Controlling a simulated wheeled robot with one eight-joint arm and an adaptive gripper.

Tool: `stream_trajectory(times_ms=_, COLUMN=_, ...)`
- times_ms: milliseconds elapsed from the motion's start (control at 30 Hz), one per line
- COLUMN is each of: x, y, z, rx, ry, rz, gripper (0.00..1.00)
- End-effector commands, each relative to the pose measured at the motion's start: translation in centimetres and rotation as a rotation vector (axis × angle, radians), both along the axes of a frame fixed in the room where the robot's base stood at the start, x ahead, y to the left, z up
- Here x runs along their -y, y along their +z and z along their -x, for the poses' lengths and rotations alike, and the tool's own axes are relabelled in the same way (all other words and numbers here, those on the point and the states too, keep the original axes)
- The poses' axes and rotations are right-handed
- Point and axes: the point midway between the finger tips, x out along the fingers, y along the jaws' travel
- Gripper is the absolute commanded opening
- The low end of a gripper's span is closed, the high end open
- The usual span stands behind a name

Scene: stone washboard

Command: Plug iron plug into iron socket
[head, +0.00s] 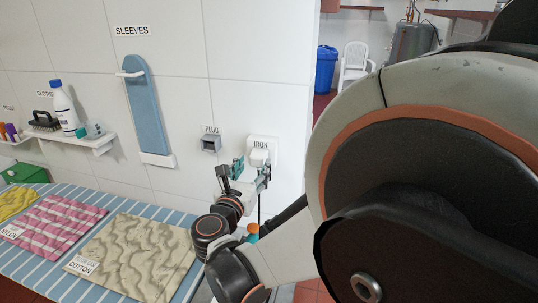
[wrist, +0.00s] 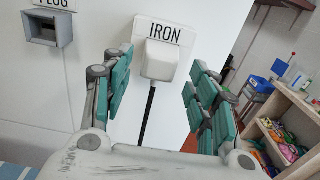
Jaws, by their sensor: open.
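The white iron plug (head: 258,157) sits at the white wall socket labelled IRON (head: 272,143). In the wrist view the plug (wrist: 161,60) covers the middle of the socket plate (wrist: 187,38), and a black cord (wrist: 147,112) hangs straight down from it. The plug looks seated against the plate; its prongs are hidden. My gripper (head: 245,175) is just in front of and below the plug. In the wrist view its green-padded fingers are spread wide to the left and right of the plug, with clear gaps and nothing between them.
A grey wall box labelled PLUG (head: 210,143) is left of the socket. A blue sleeve board (head: 145,105) hangs farther left. The striped ironing table (head: 110,205) with folded cloths runs along the wall. Shelves with goods (wrist: 285,140) stand at right in the wrist view.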

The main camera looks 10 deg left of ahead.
Motion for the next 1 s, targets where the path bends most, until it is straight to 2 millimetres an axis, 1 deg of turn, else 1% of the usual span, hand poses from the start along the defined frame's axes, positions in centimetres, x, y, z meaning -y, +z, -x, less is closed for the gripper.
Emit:
stream_trajectory(times_ms=33, x=-0.3, y=0.0, z=1.2, rx=0.000, ry=0.005, rz=0.000, gripper=0.54)
stream_trajectory(times_ms=200, x=-0.5, y=0.0, z=4.6, rx=0.000, ry=0.005, rz=0.000, gripper=0.54)
stream_trajectory(times_ms=300, x=-0.6, y=0.0, z=6.2, rx=0.000, ry=0.004, rz=0.000, gripper=0.54)
stream_trajectory(times_ms=433, x=-0.7, y=0.0, z=7.6, rx=0.000, ry=0.003, rz=0.000, gripper=0.54)
stream_trajectory(times_ms=600, x=-0.7, y=0.0, z=8.3, rx=0.000, ry=0.001, rz=0.000, gripper=0.54)
stream_trajectory(times_ms=867, x=-0.7, y=0.0, z=8.3, rx=0.000, ry=0.000, rz=0.000, gripper=0.54)
stream_trajectory(times_ms=967, x=-0.4, y=0.6, z=8.0, rx=0.010, ry=-0.004, rz=0.012, gripper=0.54)
stream_trajectory(times_ms=1000, x=-0.1, y=1.4, z=7.7, rx=0.023, ry=-0.009, rz=0.027, gripper=0.54)
